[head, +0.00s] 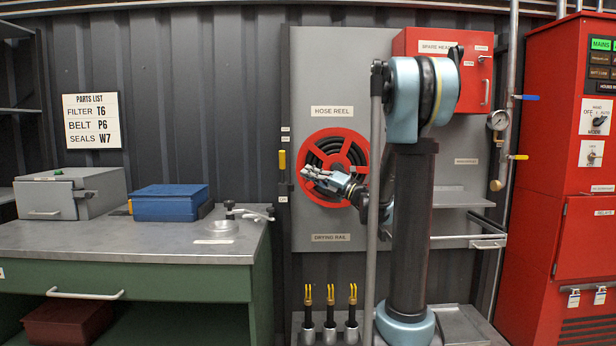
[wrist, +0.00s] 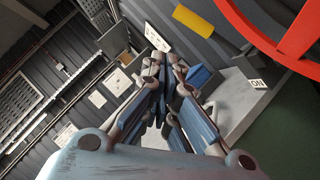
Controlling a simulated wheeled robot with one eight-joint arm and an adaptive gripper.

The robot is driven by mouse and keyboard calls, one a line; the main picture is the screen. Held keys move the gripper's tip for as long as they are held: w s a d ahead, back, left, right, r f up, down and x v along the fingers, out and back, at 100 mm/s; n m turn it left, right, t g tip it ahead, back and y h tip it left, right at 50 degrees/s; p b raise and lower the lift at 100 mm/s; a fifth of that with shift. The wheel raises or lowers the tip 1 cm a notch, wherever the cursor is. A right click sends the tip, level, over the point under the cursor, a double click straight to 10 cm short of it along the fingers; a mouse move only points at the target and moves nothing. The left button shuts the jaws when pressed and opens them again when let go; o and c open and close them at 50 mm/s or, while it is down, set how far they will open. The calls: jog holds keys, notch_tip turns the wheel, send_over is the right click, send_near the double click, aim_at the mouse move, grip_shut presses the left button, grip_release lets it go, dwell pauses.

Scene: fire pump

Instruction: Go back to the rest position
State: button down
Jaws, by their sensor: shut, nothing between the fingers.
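My gripper (head: 325,178) is in front of the red hose reel (head: 366,147) on the grey panel in the head view. Its fingers point left and are shut with nothing between them. In the wrist view the fingers of my gripper (wrist: 160,68) come together at the tips, and no object is held. Part of the red reel (wrist: 270,35) shows at the top right of the wrist view. My arm hides part of the panel and reel area in the head view.
A workbench (head: 130,240) stands at the left with a grey box (head: 65,195), a blue box (head: 168,202) and a small vise (head: 240,213). A red cabinet (head: 560,230) stands at the right. Several yellow-topped nozzles (head: 330,315) stand low in front of the panel. Space between bench and gripper is clear.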

jog(key=s+a+f+n+g+h, duration=0.1)
jog(key=s+f+n+g+h, duration=0.6)
jog(key=s+f+n, duration=1.15)
jog(key=s+d+f+n+g+h, duration=0.1)
jog(key=s+d+f+n+h, duration=1.1)
jog(key=s+d+n, duration=0.5)
notch_tip(320, 180, down, 2)
jog(key=shift+s+d+f, duration=0.15)
jog(key=shift+s+d, duration=0.35)
jog(key=shift+s, duration=0.7)
jog(key=shift+w+f, duration=0.2)
jog(key=shift+w, duration=0.25)
